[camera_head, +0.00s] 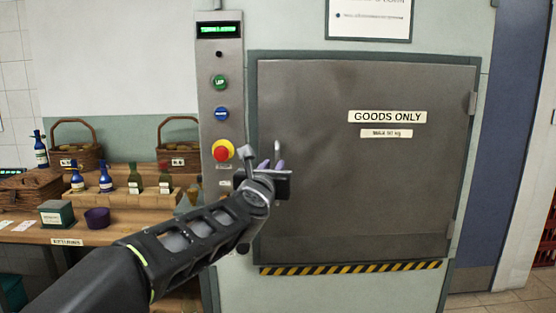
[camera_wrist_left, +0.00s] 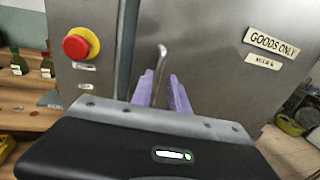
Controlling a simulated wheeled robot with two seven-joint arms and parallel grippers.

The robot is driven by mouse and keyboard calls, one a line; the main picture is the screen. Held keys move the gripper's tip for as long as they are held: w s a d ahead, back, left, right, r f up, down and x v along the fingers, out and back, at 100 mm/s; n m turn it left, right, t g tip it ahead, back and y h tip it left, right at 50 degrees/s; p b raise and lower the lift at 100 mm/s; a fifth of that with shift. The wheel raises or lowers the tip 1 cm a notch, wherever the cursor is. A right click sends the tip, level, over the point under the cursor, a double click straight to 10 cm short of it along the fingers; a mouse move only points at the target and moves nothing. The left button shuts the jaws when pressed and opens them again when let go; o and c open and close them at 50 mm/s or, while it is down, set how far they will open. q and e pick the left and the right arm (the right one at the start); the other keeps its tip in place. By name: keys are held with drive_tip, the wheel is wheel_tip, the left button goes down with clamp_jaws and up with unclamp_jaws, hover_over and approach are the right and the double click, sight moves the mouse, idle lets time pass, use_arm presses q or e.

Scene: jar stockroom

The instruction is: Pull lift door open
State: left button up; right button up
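The lift door (camera_head: 350,205) is a grey metal panel labelled "GOODS ONLY", with hinges at its right edge. It looks shut in its frame. Its upright metal handle (camera_head: 278,150) is near the left edge. My left gripper (camera_head: 272,165) is at the handle, its arm coming in from the lower left. In the left wrist view, the two purple fingers (camera_wrist_left: 162,88) stand apart on either side of the handle (camera_wrist_left: 162,58), with a gap showing. The handle's lower part is hidden by the gripper. My right gripper is not in view.
Left of the door, a control panel (camera_head: 221,120) has green and blue buttons and a red emergency knob (camera_head: 223,151), close to my left gripper. A wooden counter (camera_head: 120,232) with bottles and baskets stands at left. A striped strip (camera_head: 350,268) runs below the door.

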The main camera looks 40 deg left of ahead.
sight(277, 160)
use_arm(q)
drive_tip(key=p+x, duration=0.1)
drive_tip(key=x, duration=0.5)
drive_tip(key=shift+w+a+p, duration=0.25)
drive_tip(key=shift+w+p, duration=0.1)
drive_tip(key=shift+p, duration=0.05)
drive_tip(key=shift+c, duration=0.4)
clamp_jaws()
idle(0.6)
